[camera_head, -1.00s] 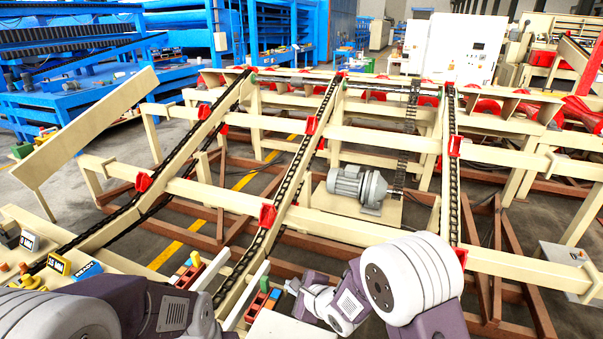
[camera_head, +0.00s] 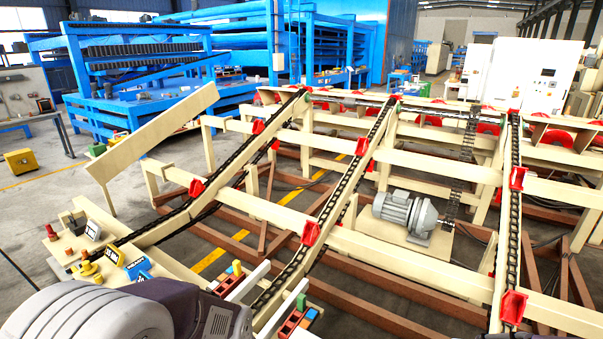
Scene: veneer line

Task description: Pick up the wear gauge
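I cannot tell for certain which small item is the wear gauge. A cream table (camera_head: 75,243) at the lower left carries small items. My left arm crosses the bottom left and hides the table's near part. Neither gripper shows.
Cream conveyor beams with dark chains (camera_head: 345,185) and red brackets fill the middle and right. Red and blue blocks (camera_head: 298,320) sit by pale rails at the bottom. A grey motor (camera_head: 404,213) sits inside the frame. A slanted cream board (camera_head: 152,133) rises behind the table. Open floor lies left.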

